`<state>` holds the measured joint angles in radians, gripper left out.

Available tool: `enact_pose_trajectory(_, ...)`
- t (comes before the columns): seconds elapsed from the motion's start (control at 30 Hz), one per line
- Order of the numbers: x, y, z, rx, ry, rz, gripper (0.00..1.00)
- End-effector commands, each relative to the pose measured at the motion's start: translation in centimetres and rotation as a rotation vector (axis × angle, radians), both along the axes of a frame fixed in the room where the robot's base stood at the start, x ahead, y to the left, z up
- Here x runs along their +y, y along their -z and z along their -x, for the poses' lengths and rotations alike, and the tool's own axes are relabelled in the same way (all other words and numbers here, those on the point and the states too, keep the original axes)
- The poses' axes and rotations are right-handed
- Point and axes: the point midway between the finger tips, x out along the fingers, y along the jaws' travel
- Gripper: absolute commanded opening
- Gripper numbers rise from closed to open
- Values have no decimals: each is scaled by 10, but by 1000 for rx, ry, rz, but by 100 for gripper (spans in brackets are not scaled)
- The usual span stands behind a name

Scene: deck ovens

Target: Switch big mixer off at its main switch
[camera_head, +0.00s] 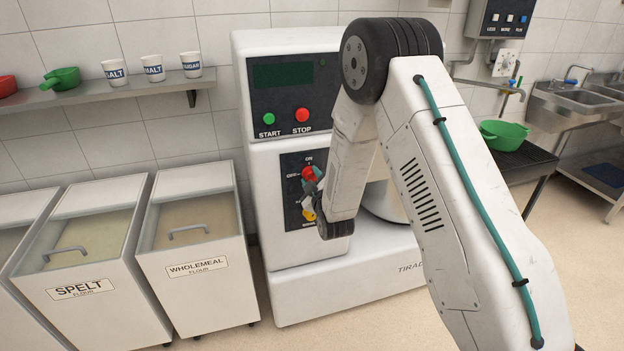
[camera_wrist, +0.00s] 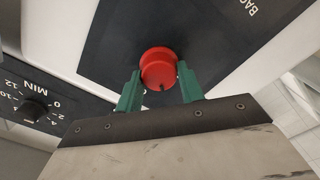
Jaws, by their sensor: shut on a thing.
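The big mixer (camera_head: 262,200) is a white machine in the middle of the head view. Its main switch, a red round knob (camera_head: 308,172), sits on a dark lower panel (camera_head: 290,190); it also shows in the wrist view (camera_wrist: 158,66). My gripper (camera_head: 314,180) is at this knob. In the wrist view my gripper's green fingers (camera_wrist: 160,78) stand on either side of the red knob and are shut on it. A small dark mark shows on the knob's lower edge. My arm and fingers partly cover the panel and its lettering in the head view.
A green START button (camera_head: 268,119) and a red STOP button (camera_head: 302,115) are above the panel. A yellow part (camera_head: 308,214) is just below the knob. A timer dial (camera_wrist: 33,110) shows in the wrist view. Flour bins (camera_head: 195,265) stand at left; floor at right is open.

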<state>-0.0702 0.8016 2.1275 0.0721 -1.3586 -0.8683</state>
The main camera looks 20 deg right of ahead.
Motion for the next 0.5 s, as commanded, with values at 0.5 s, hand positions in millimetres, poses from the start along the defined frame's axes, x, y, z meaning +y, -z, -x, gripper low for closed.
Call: enact_pose_trajectory(0.5, 2, 1, 0, -1, -2, 469, 15)
